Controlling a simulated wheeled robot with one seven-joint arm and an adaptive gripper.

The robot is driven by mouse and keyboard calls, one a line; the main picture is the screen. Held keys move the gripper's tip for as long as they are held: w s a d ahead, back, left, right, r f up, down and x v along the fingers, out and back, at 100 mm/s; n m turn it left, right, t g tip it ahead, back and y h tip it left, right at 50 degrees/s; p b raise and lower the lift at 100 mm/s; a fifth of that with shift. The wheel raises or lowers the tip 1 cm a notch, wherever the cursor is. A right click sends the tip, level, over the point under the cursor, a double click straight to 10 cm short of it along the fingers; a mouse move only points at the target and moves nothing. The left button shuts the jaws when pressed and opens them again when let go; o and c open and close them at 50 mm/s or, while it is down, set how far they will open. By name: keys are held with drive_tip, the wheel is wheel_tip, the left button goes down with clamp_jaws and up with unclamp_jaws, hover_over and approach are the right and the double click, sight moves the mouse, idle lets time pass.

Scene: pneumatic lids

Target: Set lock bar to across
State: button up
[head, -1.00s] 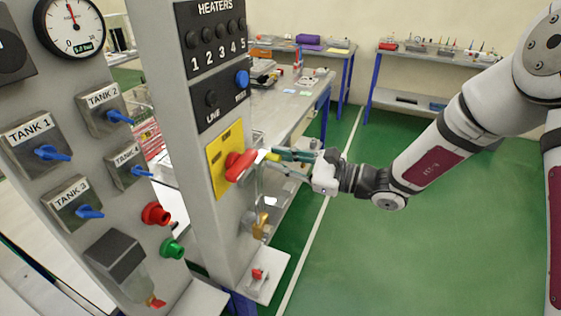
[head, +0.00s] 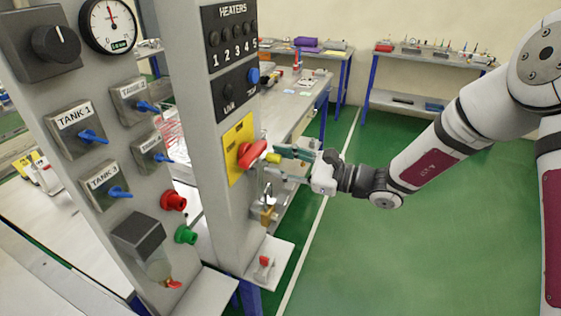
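The red rotary handle (head: 252,154) sits on a yellow plate (head: 235,146) on the side of the grey panel post. A small yellow piece (head: 273,158) shows at its right, by my fingertips; I cannot tell whether it belongs to the handle or the gripper. A padlock-like brass piece (head: 267,214) with a metal loop hangs below the plate. I cannot tell for sure which part is the lock bar. My gripper (head: 275,162) points left at the handle, its two fingers apart. Whether the fingers touch anything is unclear.
The heater panel (head: 230,50) stands above the yellow plate. The tank panel (head: 90,150), with blue valve levers, red and green knobs and a gauge (head: 108,24), is at left. A small shelf (head: 272,262) juts out below. Green floor at right is clear.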

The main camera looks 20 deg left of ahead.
drive_tip(key=d, duration=1.2)
drive_tip(key=shift+s, duration=0.45)
drive_tip(key=s+d+r+n+g+h, duration=0.2)
drive_tip(key=s+d+r+n+h, duration=0.1)
drive_tip(key=s+n+h, duration=0.3)
drive_tip(key=s+d+r+n+g+h, duration=0.1)
drive_tip(key=s+d+r+n+h, duration=0.2)
drive_tip(key=s, duration=0.5)
drive_tip(key=s+d+r+n+t+h, duration=0.1)
drive_tip(key=s+d+r+t+h, duration=0.1)
drive_tip(key=d, duration=0.4)
drive_tip(key=s+d+r+n+t+h, duration=0.1)
drive_tip(key=s+d+n+t+h, duration=0.1)
drive_tip(key=d, duration=0.4)
drive_tip(key=s+d+r+n+t+h+b, duration=0.1)
drive_tip(key=s+d+r+n+t+h, duration=0.1)
drive_tip(key=d+h, duration=0.3)
drive_tip(key=shift+s+d+r+t, duration=0.35)
drive_tip(key=shift+s+d+t, duration=0.35)
drive_tip(key=shift+s, duration=0.2)
